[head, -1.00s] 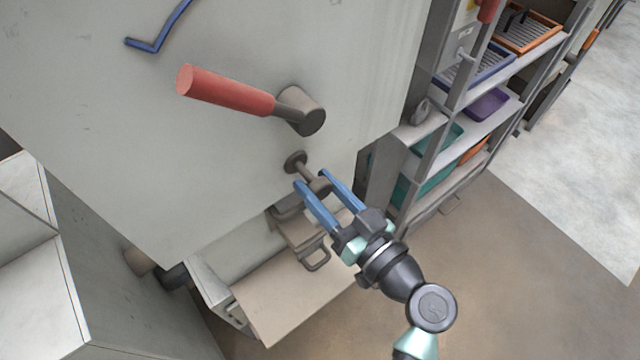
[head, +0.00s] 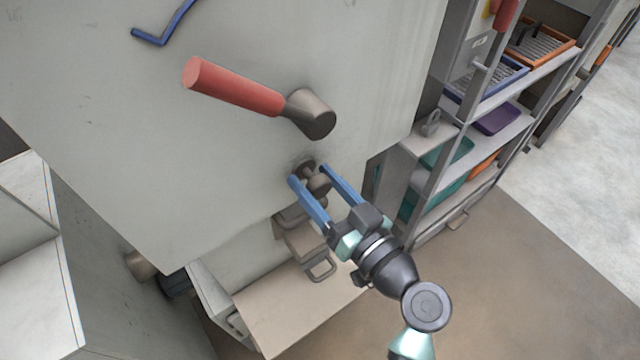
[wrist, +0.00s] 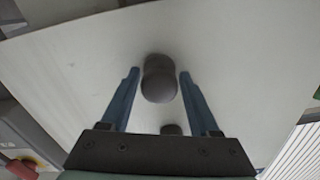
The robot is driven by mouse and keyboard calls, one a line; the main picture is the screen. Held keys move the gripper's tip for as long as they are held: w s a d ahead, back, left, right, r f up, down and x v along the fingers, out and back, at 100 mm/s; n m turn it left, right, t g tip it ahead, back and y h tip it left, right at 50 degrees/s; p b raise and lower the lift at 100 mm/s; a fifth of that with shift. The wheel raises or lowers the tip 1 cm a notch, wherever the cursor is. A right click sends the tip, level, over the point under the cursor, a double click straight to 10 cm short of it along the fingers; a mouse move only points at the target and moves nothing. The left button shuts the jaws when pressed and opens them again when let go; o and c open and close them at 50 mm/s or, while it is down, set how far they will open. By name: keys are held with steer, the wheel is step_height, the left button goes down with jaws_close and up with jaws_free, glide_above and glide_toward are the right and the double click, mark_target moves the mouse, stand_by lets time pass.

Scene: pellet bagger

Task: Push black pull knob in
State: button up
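The black pull knob (head: 319,184) is a dark grey-brown round knob on a short stem, standing out from the pale machine panel (head: 240,160) below the red-handled lever. My gripper (head: 309,174) is open, with its two blue fingers on either side of the knob and the tips close to the panel. In the wrist view the knob (wrist: 160,84) sits between the fingers (wrist: 158,73), with a visible gap on both sides. The stem is mostly hidden behind the knob there.
The red lever (head: 232,87) juts out just above the knob. A brown latch with a loop handle (head: 320,268) and a beige ledge (head: 290,305) lie below. A shelf rack (head: 430,180) with trays stands at the right. Open floor (head: 490,290) lies at lower right.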

steer(key=shift+o, duration=0.8)
steer(key=b+v, duration=0.3)
steer(key=v, duration=1)
